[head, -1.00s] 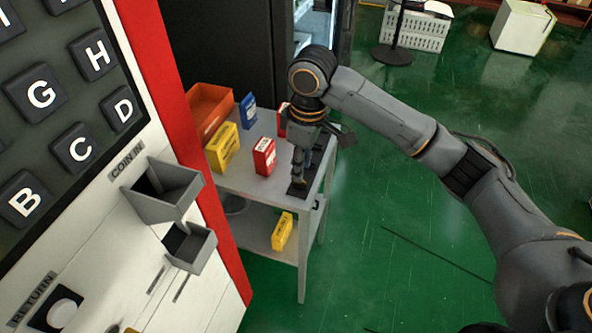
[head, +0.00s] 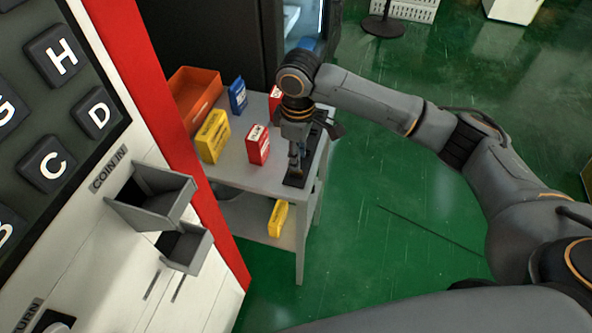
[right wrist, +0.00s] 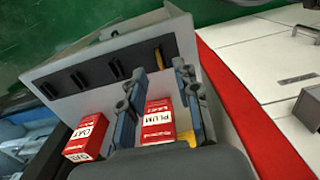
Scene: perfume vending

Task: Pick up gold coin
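The gold coin (right wrist: 158,57) shows as a small golden patch at a dark slot in the tabletop edge in the right wrist view. I cannot make it out in the head view. My right gripper (right wrist: 160,69) is open there, one finger on each side of the coin's slot, with the coin in line between the tips. I cannot tell whether they touch it. In the head view my right gripper (head: 296,160) points down over the dark strip (head: 296,179) at the table's right edge. My left gripper is not in view.
The grey table (head: 232,177) holds a red PLUM box (head: 258,144), a yellow box (head: 213,136), a blue box (head: 237,96) and an orange bin (head: 197,96). Another red box is partly hidden by my arm. The vending machine (head: 110,282) with its coin tray (head: 150,203) stands left. Green floor is clear right.

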